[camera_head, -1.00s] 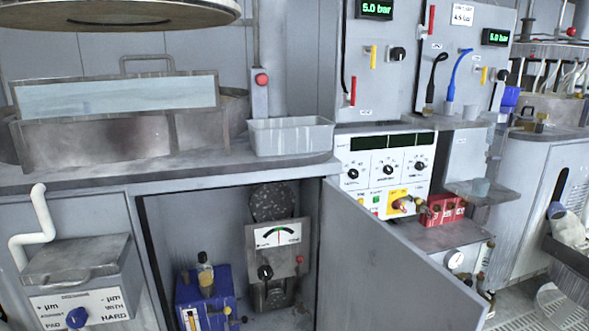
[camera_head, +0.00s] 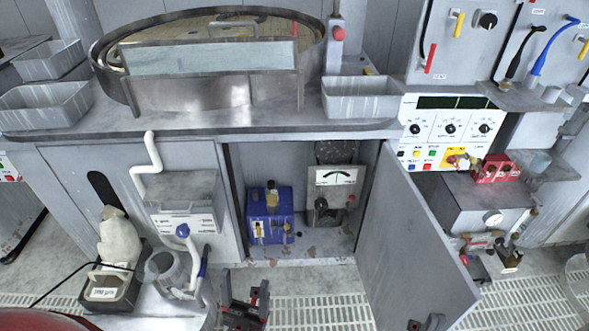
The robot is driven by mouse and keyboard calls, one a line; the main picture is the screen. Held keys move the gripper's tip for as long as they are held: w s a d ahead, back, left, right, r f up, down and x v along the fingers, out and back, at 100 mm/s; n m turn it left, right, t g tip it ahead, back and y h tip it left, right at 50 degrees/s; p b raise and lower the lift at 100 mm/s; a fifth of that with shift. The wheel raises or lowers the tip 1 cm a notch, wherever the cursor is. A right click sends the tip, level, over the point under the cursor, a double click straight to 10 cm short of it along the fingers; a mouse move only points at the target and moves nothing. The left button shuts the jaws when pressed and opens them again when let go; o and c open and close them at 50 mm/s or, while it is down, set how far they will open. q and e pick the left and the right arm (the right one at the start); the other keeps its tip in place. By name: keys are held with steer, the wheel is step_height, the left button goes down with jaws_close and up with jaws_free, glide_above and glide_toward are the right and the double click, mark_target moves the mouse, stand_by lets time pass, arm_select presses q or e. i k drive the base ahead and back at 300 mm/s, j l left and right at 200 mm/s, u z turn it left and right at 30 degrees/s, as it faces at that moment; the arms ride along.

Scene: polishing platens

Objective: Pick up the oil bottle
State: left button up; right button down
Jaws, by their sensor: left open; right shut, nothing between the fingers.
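A small amber bottle-like part (camera_head: 272,196) stands on top of a blue unit (camera_head: 269,227) inside the open cabinet; I cannot tell whether it is the oil bottle. Another small upright bottle-like item (camera_head: 514,240) stands at the right by the open cabinet door; its label is too small to read. My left gripper (camera_head: 244,296) is open and empty, low in front of the cabinet and well below the blue unit. My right gripper (camera_head: 425,323) is shut and empty at the bottom edge, in front of the cabinet door, mostly cut off.
The open cabinet door (camera_head: 415,240) stands out between the cabinet and the right side. A grey meter box (camera_head: 335,195) is beside the blue unit. At the left are a bin (camera_head: 108,290) with a pale bag and a grey jug (camera_head: 170,270). A polishing basin (camera_head: 210,85) is above.

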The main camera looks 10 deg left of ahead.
mark_target(271, 190)
steer(key=i+j, duration=0.25)
steer(key=i, duration=0.15)
steer(key=i+j, duration=0.3)
steer(key=i, duration=0.1)
